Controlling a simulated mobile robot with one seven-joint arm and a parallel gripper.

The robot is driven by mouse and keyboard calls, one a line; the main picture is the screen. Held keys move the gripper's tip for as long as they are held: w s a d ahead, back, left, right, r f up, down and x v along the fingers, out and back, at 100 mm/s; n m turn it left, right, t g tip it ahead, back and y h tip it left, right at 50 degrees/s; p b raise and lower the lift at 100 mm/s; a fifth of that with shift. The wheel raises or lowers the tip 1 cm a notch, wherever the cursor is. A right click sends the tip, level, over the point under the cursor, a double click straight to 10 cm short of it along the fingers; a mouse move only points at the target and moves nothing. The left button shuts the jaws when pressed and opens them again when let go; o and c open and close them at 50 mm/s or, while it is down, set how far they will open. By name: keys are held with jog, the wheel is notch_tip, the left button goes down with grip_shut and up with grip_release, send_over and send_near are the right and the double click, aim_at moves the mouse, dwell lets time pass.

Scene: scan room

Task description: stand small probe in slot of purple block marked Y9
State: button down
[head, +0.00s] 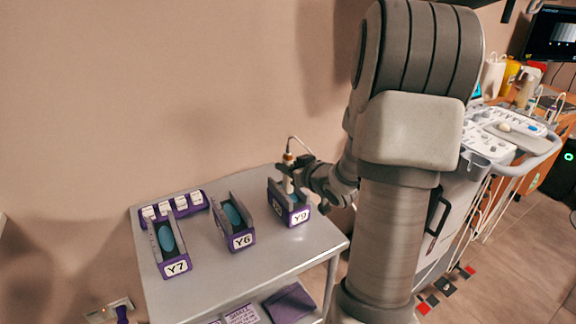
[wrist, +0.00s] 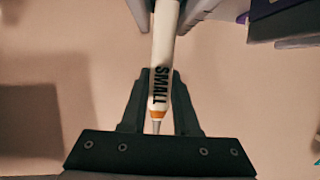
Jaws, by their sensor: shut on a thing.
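The small probe (head: 288,184) is white with an orange band and a cable at its upper end. It looks roughly upright over the purple block marked Y9 (head: 299,217) at the table's right. My gripper (head: 287,169) is shut on it near the orange band. In the wrist view the probe (wrist: 164,45) reads SMALL and lies between the fingers of my gripper (wrist: 157,80). Its lower end runs out of that view at the top. The head view does not show clearly whether that end is inside the slot or just above it.
Purple blocks Y8 (head: 241,241) and Y7 (head: 176,267), each with a blue oval inside, stand to the left on the grey table (head: 205,290). A purple rack (head: 187,211) with white pieces is behind Y7. An ultrasound cart (head: 500,140) stands at right. The table front is clear.

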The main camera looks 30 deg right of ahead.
jog(key=shift+f, duration=0.25)
jog(key=c, duration=0.6)
grip_release()
jog(key=shift+b+v, duration=1.25)
jog(key=shift+v, duration=7.45)
